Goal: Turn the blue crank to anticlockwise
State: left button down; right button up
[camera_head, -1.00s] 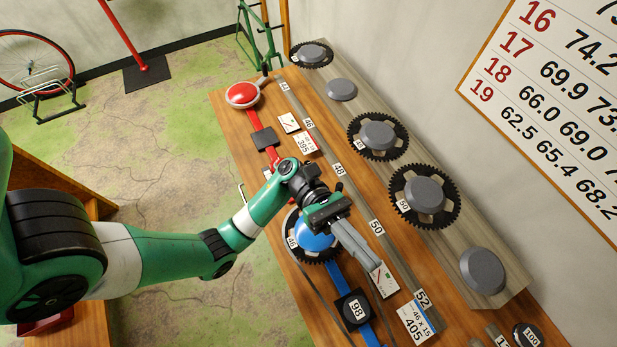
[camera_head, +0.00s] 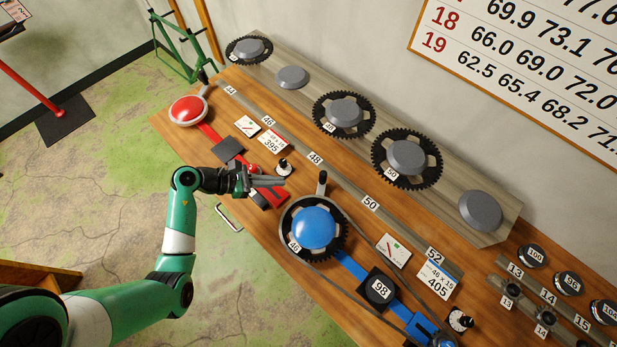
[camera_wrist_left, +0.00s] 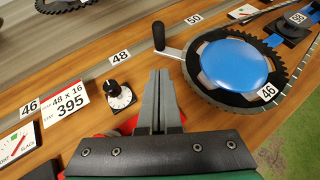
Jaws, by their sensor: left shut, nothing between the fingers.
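The blue crank is a blue dome (camera_head: 314,228) on a toothed black chainring marked 46, with a grey arm ending in an upright black handle (camera_head: 322,183). In the head view the handle stands at the back of the ring. My left gripper (camera_head: 284,182) is shut and empty, a little left of the handle and apart from it. In the left wrist view the closed fingers (camera_wrist_left: 161,78) point away from the camera, with the handle (camera_wrist_left: 159,36) ahead and the blue dome (camera_wrist_left: 234,65) to the right. My right gripper is not in view.
A small black-and-white dial (camera_head: 284,168) stands close beside my left gripper. A red crank (camera_head: 190,110) sits farther left. Chainrings (camera_head: 407,158) hang on a grey board behind.

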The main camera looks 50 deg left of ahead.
aim_at(320, 178)
pick_arm(q)
jog(key=b+x, duration=0.1)
jog(key=x, duration=0.5)
jog(key=shift+f, duration=0.15)
jog(key=w, duration=0.1)
jog(key=w+d, duration=0.2)
jog(key=w, duration=0.1)
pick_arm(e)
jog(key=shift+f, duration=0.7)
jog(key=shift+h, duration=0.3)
pick_arm(q)
jog(key=shift+w+d, duration=0.15)
jog(key=shift+w, duration=0.2)
jog(key=shift+w+d+m+h, duration=0.3)
jog(key=shift+d, duration=0.05)
jog(key=shift+a, duration=0.1)
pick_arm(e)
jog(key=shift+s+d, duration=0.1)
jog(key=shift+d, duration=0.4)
pick_arm(q)
jog(key=shift+s, duration=0.2)
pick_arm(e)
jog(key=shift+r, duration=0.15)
